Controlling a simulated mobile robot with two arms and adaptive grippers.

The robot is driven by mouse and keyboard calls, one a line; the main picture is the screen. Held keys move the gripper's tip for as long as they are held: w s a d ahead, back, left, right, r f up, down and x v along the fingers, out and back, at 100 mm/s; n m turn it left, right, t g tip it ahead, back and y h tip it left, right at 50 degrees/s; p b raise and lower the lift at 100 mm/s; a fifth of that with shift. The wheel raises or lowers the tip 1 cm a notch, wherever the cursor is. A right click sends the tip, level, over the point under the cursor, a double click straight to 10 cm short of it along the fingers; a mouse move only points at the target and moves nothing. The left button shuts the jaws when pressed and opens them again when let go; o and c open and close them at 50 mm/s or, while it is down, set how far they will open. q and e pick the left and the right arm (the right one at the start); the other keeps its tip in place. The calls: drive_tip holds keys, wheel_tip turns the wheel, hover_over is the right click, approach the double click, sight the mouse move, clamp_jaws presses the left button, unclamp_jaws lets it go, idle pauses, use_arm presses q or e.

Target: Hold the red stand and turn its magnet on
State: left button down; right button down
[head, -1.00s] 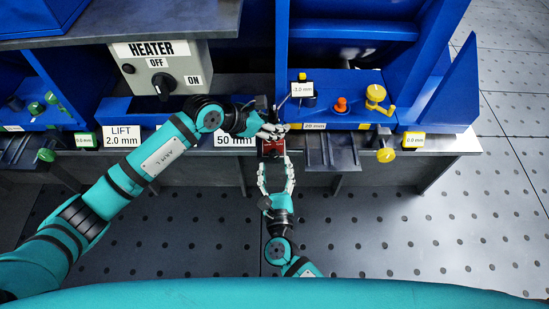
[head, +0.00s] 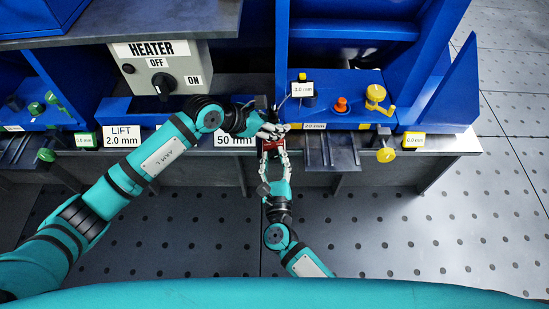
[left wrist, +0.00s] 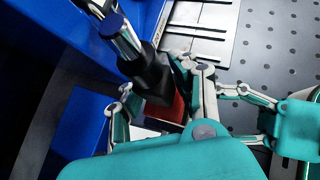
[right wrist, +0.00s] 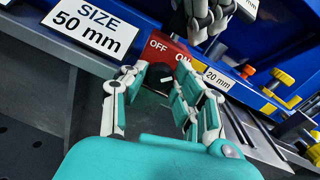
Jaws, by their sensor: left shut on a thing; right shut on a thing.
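The red stand (head: 274,142) is at the front edge of the bench, between the "50 mm" and "20 mm" labels. In the left wrist view its red base (left wrist: 170,111) carries a black block and a metal post. My left gripper (head: 270,130) is shut on the stand from above, one finger on each side. The right wrist view shows the red front face (right wrist: 183,50) marked OFF and ON, with a dark magnet knob (right wrist: 158,77) below. My right gripper (right wrist: 162,80) is shut on this knob from the front. Its fingers partly hide the knob, so its setting is unclear.
A heater box (head: 160,75) with its own OFF/ON knob stands to the left. An orange knob (head: 341,104) and a yellow crank (head: 376,97) are to the right. A grey slotted plate (head: 331,152) lies beside the stand. The floor in front is clear.

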drive_tip(key=shift+n, duration=1.5)
drive_tip(key=shift+d, duration=0.1)
drive_tip(key=c, duration=1)
unclamp_jaws()
